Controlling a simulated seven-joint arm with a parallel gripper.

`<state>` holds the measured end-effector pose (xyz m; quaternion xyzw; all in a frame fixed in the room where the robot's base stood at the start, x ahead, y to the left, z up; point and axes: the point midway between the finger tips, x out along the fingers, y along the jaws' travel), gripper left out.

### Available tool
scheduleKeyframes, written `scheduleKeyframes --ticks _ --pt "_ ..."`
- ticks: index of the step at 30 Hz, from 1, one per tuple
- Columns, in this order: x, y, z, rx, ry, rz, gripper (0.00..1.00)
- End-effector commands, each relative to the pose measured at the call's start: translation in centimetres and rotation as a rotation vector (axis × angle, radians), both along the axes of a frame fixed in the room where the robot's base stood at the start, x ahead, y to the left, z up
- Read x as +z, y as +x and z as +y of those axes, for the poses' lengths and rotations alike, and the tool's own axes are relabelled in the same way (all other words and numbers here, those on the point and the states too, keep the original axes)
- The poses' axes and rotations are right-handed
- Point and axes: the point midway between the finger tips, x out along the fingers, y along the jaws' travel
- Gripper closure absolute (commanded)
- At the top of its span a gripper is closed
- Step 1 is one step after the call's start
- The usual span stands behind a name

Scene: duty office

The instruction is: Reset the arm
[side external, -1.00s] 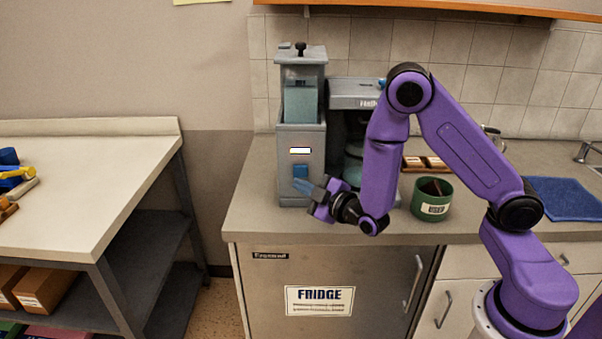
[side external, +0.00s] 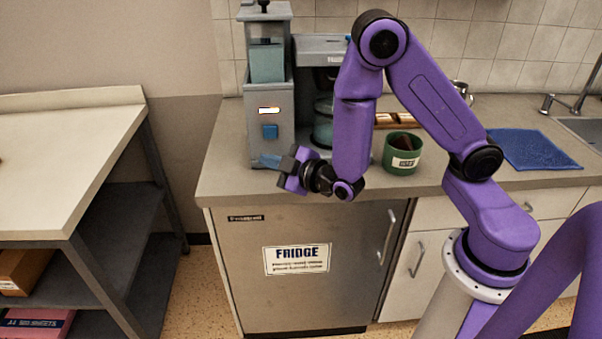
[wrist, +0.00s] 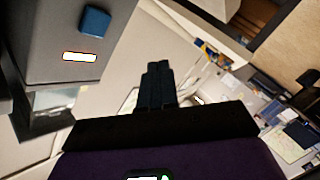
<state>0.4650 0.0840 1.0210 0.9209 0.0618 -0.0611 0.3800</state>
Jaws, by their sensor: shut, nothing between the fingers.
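My gripper (side external: 266,160) is shut and empty, with its fingers pointing left in front of the grey machine (side external: 258,95) on the counter. In the side view it appears below the machine's blue button (side external: 270,131); I cannot tell the exact gap. In the wrist view, my shut fingers (wrist: 157,72) stand in the middle with nothing between them. The blue button (wrist: 95,21) and the lit display (wrist: 80,57) of the machine show at upper left there, apart from the fingers.
A coffee maker (side external: 322,42) stands right of the grey machine, partly behind my arm. A green pot (side external: 402,163) sits on the counter (side external: 228,177) close right of my arm. A blue cloth (side external: 533,148) lies by the sink. A workbench (side external: 70,170) stands at left.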

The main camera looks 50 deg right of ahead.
Motion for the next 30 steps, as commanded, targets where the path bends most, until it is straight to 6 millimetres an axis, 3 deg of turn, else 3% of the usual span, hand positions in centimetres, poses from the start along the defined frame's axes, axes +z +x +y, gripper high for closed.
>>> scheduleKeyframes --ticks 8,16,23,30 --pt "-0.6 -3.9 5.7 0.179 0.198 0.344 1.0" --pt "-0.2 -10.9 9.2 0.328 0.252 0.697 1.0" --pt "0.8 -17.9 8.9 0.396 0.185 0.972 1.0" --pt "2.4 -24.4 5.3 0.385 0.025 1.201 1.0"
